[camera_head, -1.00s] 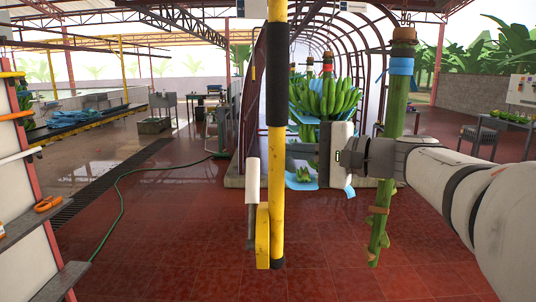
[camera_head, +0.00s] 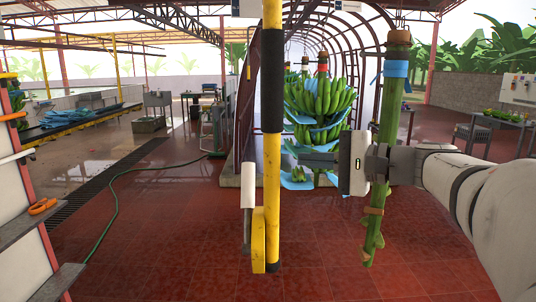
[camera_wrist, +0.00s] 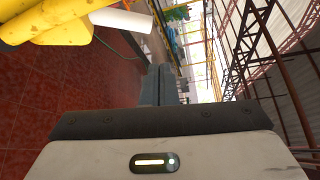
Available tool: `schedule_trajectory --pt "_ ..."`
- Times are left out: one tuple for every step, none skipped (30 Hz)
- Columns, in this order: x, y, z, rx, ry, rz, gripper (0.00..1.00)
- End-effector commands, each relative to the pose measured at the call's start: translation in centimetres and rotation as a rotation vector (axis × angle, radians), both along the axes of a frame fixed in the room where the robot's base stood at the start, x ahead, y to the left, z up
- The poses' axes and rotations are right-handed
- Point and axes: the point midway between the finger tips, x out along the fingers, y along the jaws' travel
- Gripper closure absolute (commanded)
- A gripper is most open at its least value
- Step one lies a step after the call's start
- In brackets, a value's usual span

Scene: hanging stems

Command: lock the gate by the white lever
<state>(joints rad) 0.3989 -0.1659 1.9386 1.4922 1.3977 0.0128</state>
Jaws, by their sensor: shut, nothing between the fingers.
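The white lever (camera_head: 248,186) is an upright white sleeve on a grey bar, close to the left side of the yellow gate post (camera_head: 272,190). A yellow plate (camera_head: 259,240) sits below it at the post's foot. My gripper (camera_head: 306,158) is shut and empty, pointing left, to the right of the post and apart from it. In the wrist view the shut fingers (camera_wrist: 160,84) point up the picture. The white lever (camera_wrist: 121,19) shows there at the upper left, beside yellow parts (camera_wrist: 62,22), clear of the fingers.
A green hanging stem (camera_head: 391,118) with a blue band is crossed by my wrist. A green banana bunch (camera_head: 320,100) hangs behind my gripper. A shelf rack (camera_head: 30,225) stands at the left edge. The red floor (camera_head: 175,245) left of the post is clear.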

Motion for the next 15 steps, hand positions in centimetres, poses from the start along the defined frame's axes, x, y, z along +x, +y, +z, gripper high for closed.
schedule_trajectory --pt "1.0 0.0 0.6 0.004 0.035 0.003 1.0" --pt "1.5 0.0 0.4 0.004 0.052 0.002 1.0" --pt "2.1 0.0 0.2 0.005 0.076 0.002 1.0" --pt "2.6 0.0 -0.1 0.005 0.093 0.002 1.0" --pt "3.0 0.0 -0.3 0.005 0.108 0.003 1.0" --pt "3.4 0.1 -0.6 0.006 0.127 0.003 1.0" --pt "3.8 0.1 -0.9 0.005 0.14 0.003 1.0" --pt "4.0 0.1 -1.1 0.004 0.152 0.002 1.0" --pt "4.3 0.1 -1.4 0.004 0.165 0.003 1.0" --pt "4.5 0.1 -1.6 0.004 0.173 0.003 1.0" --pt "4.6 0.1 -1.8 0.003 0.178 0.003 1.0" --pt "4.7 0.1 -2.0 0.003 0.185 0.004 1.0" --pt "4.8 0.2 -2.1 0.003 0.187 0.004 1.0" --pt "4.8 0.2 -2.2 0.002 0.189 0.004 1.0" --pt "4.8 0.1 -2.3 0.002 0.189 0.004 1.0"
